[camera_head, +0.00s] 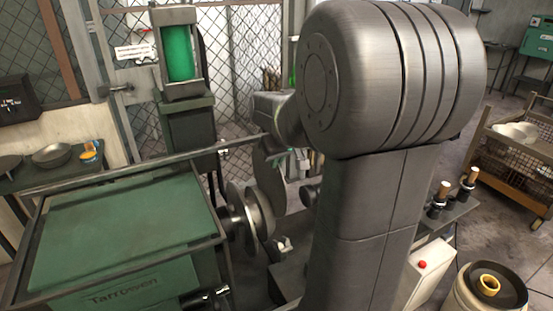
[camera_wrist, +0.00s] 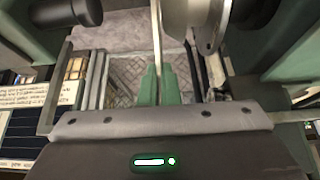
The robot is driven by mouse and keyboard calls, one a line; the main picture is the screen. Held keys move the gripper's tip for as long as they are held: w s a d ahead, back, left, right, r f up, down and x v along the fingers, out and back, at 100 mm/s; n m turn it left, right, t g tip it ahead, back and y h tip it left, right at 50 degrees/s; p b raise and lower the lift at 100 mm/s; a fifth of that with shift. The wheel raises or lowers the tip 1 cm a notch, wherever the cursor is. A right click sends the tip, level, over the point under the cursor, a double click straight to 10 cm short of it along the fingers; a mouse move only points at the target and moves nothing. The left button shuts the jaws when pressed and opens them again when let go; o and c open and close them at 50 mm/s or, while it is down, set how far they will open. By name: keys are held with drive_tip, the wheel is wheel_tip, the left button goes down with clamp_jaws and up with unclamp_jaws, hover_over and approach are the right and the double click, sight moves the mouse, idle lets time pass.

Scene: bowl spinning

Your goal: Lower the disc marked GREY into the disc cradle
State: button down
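A thin grey disc (camera_head: 268,182) hangs upright below my gripper (camera_head: 276,154) in the head view, beside the round metal chuck of the green machine. In the wrist view the disc (camera_wrist: 157,38) shows edge-on as a thin strip between the green fingers of my gripper (camera_wrist: 158,84). The fingers are closed on it. No GREY marking can be read on it. I cannot pick out the disc cradle with certainty. My arm hides much of the area behind and to the right of the disc.
The green machine (camera_head: 120,240) stands at left, with its chuck (camera_head: 258,212) close to the disc. Bowls (camera_head: 52,155) lie on a side table at far left. A wire-sided cart (camera_head: 512,160) stands at right. A yellow ring (camera_head: 489,284) lies on a drum at lower right.

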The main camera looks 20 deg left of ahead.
sight(277, 194)
drive_tip(key=shift+f+b, duration=2.8)
drive_tip(key=shift+f, duration=1.05)
drive_tip(key=shift+f+b, duration=0.4)
drive_tip(key=shift+f, duration=0.35)
drive_tip(key=shift+f+b, duration=0.75)
drive_tip(key=shift+b, duration=0.1)
drive_tip(key=shift+f, duration=0.25)
drive_tip(key=shift+f+b, duration=0.35)
drive_tip(key=shift+b, duration=0.15)
